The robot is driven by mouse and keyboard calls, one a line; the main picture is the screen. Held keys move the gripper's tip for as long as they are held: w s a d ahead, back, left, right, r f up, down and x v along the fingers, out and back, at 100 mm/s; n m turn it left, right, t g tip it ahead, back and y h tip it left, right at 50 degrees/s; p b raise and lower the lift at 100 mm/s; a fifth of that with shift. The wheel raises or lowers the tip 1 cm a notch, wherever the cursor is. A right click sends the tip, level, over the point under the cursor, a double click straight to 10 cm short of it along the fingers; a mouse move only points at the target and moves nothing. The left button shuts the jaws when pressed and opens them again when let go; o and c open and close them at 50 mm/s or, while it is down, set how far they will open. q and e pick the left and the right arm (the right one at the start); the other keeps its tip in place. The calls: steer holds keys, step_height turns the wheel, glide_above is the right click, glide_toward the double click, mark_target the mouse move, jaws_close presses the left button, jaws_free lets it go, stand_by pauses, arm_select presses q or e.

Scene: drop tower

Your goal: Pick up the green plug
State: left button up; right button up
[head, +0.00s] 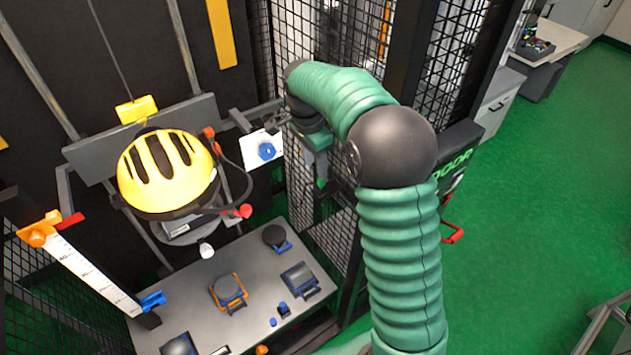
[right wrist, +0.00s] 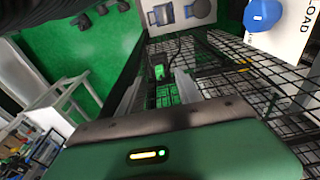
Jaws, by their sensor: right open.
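A small green plug (right wrist: 158,71) shows in the right wrist view, beyond and between the two grey fingers of my right gripper (right wrist: 156,92). The fingers are apart and nothing is held between them. A dark cable seems to run near the plug. In the head view my right gripper (head: 318,170) hangs at the end of my green arm, in front of the mesh fence. A small green patch shows at its tip there, but I cannot tell whether it is the plug. My left gripper is not in view.
A white panel with a blue knob (head: 266,152) is just left of my right gripper. A yellow helmet (head: 168,172) sits on the drop carriage. The black mesh fence (head: 305,60) is close to my right arm. Several parts lie on the grey table (head: 190,305).

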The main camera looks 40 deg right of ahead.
mark_target(318, 183)
steer(key=d+f, duration=0.1)
steer(key=d+f+p, duration=0.1)
steer(key=shift+w+f, duration=0.3)
steer(key=shift+f, duration=0.05)
steer(key=f, duration=0.2)
steer(key=d+f+p, duration=0.1)
steer(key=shift+s+f, duration=0.1)
steer(key=shift+s, duration=0.3)
steer(key=shift+s+f, duration=0.2)
steer(key=shift+f, duration=0.1)
steer(key=shift+a, duration=0.2)
steer(key=shift+w+a, duration=0.1)
steer(key=shift+a, duration=0.55)
steer(key=shift+c, duration=0.5)
steer(key=shift+w+a+r, duration=0.1)
steer(key=shift+w+a, duration=0.05)
steer(key=shift+a, duration=0.15)
steer(key=c, duration=0.5)
steer(key=shift+d, duration=0.1)
steer(key=shift+c, duration=1.2)
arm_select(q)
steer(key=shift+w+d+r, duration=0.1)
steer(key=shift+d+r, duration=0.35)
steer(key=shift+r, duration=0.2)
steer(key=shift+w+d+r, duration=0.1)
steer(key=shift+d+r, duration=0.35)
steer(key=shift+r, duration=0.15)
arm_select(e)
steer(key=shift+d, duration=0.6)
jaws_close()
